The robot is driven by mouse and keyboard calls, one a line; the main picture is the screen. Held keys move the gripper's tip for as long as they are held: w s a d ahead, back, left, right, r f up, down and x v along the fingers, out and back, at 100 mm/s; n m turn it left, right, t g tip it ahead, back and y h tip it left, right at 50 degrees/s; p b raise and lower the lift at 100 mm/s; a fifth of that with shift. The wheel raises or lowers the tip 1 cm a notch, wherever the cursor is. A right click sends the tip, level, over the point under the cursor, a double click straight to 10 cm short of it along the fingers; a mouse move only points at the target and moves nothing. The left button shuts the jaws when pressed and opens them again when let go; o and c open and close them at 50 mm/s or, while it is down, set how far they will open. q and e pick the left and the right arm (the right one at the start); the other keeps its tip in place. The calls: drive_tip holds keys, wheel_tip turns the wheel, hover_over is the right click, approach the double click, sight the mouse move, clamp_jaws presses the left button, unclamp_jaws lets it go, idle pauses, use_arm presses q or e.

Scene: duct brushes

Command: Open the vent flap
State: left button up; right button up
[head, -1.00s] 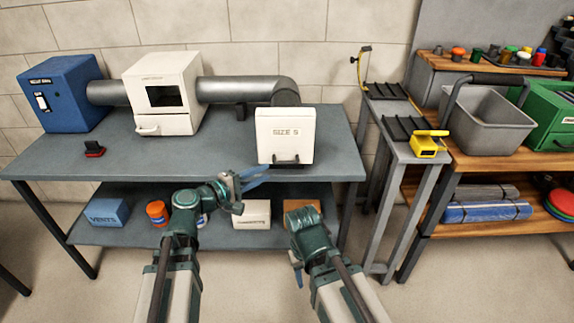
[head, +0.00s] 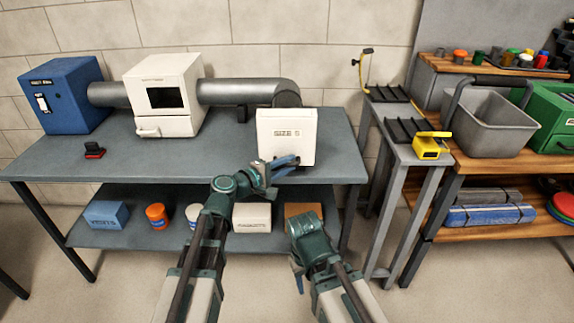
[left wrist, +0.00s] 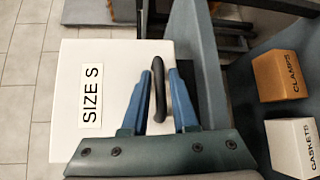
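The white vent flap marked SIZE S (head: 287,131) closes the front of the duct's end on the bench. In the left wrist view, the flap (left wrist: 112,105) has a dark bar handle (left wrist: 159,88) near its lower edge. My left gripper (head: 287,164) is at that lower edge and covers the handle in the head view. In the left wrist view, its blue fingers (left wrist: 165,90) are apart, one on each side of the handle, and do not appear shut on it. My right gripper (head: 297,278) hangs low in front of the bench, mostly hidden by its own wrist.
A grey duct (head: 240,91) runs from the blue box (head: 65,95) through a white windowed box (head: 163,97). A small dark red-based item (head: 94,150) lies on the bench (head: 210,155). A side stand holds a yellow tool (head: 428,147). Small boxes and tubs fill the lower shelf.

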use_arm(q)
clamp_jaws()
idle(1.3)
